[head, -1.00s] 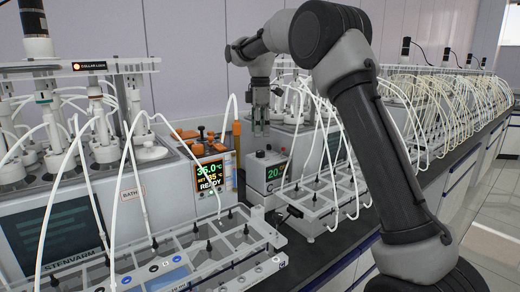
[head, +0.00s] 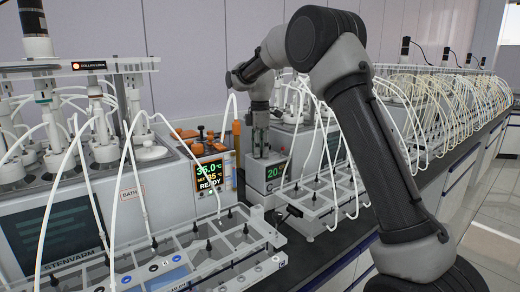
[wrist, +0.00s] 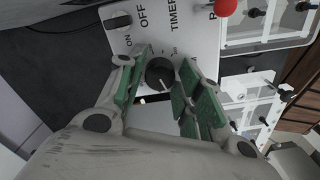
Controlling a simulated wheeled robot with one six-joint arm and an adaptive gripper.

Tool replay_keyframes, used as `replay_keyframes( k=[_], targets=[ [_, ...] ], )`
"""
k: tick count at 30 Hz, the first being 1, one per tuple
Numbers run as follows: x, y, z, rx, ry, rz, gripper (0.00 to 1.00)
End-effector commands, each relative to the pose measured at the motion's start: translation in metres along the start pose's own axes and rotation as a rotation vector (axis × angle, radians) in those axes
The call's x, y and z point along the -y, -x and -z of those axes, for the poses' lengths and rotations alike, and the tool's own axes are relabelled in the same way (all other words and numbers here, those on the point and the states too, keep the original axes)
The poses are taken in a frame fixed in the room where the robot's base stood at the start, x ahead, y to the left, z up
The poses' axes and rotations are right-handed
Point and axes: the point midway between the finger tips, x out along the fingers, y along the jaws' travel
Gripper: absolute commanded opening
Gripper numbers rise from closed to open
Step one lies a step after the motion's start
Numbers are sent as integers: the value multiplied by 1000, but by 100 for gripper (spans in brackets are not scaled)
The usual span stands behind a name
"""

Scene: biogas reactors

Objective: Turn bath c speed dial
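A small grey-white unit (head: 266,178) with a green "20." readout stands between the two baths, and a letter C shows low on its front. My gripper (head: 260,148) is right above its top in the head view. In the wrist view a round black dial (wrist: 160,73) with a pale pointer mark sits on a white panel, partly framed by my fingers. My gripper (wrist: 157,66) is open, with one green-padded finger on each side of the dial and a gap showing on both sides. Whether the fingertips reach down to dial height is unclear.
In the wrist view a black ON/OFF switch (wrist: 117,21) and a red knob (wrist: 225,7) lie near the dial. A bath with a "35.0" READY display (head: 209,174) stands left. Bottle racks (head: 318,205) with looping white tubes stand close right.

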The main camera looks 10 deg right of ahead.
Motion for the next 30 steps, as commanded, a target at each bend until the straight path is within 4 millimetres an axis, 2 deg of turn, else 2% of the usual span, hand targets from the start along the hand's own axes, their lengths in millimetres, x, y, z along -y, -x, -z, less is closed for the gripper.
replay_keyframes(
  k=[1,4,17,30],
  targets=[
    [0,0,0,0,0,0,20],
    [0,0,0,0,0,0,4],
    [0,0,0,0,-77,-1,4],
    [0,1,0,0,-439,-1,4]
  ],
)
